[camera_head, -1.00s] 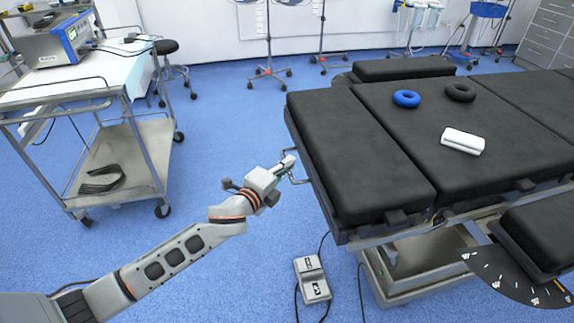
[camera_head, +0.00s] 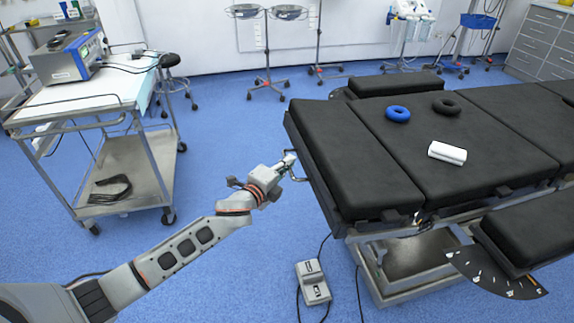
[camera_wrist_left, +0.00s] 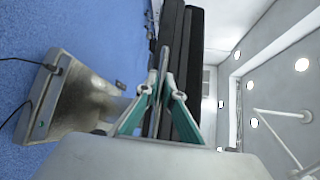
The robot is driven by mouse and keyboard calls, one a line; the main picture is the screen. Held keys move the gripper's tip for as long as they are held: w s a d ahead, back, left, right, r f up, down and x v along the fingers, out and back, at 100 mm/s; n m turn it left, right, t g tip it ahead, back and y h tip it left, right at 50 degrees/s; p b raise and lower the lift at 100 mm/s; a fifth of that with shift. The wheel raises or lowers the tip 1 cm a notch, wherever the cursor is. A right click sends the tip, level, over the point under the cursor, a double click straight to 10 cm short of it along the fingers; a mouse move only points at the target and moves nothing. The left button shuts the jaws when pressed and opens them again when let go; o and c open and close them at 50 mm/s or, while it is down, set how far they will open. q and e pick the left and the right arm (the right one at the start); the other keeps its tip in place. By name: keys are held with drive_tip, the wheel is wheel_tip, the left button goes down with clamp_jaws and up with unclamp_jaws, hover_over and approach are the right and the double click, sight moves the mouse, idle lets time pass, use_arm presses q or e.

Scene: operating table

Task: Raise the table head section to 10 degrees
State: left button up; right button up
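The operating table's head section (camera_head: 350,165) is the black padded section at the table's left end in the head view. Its tilt looks close to level, but I cannot tell the exact angle. A thin metal handle (camera_head: 299,176) sticks out from its left end. My left gripper (camera_head: 290,160) is at this handle. In the left wrist view, the left gripper (camera_wrist_left: 163,92) has its two teal-padded fingers on either side of the grey handle bar (camera_wrist_left: 164,62), with the tips against it. My right gripper is not in view.
A blue ring (camera_head: 397,113), a black ring (camera_head: 446,106) and a white roll (camera_head: 447,153) lie on the middle section (camera_head: 450,180). A foot pedal (camera_head: 312,283) with cables is on the floor below. A trolley (camera_head: 85,105) stands at the left, with clear floor between.

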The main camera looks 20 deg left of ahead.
use_arm(q)
drive_tip(key=o, duration=0.4)
drive_tip(key=shift+w+r, duration=0.1)
drive_tip(key=shift+r, duration=0.1)
drive_tip(key=shift+o, duration=0.2)
drive_tip(key=shift+f, duration=0.1)
drive_tip(key=shift+f, duration=0.1)
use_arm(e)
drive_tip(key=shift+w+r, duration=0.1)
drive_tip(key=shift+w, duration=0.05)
use_arm(q)
drive_tip(key=v, duration=1.2)
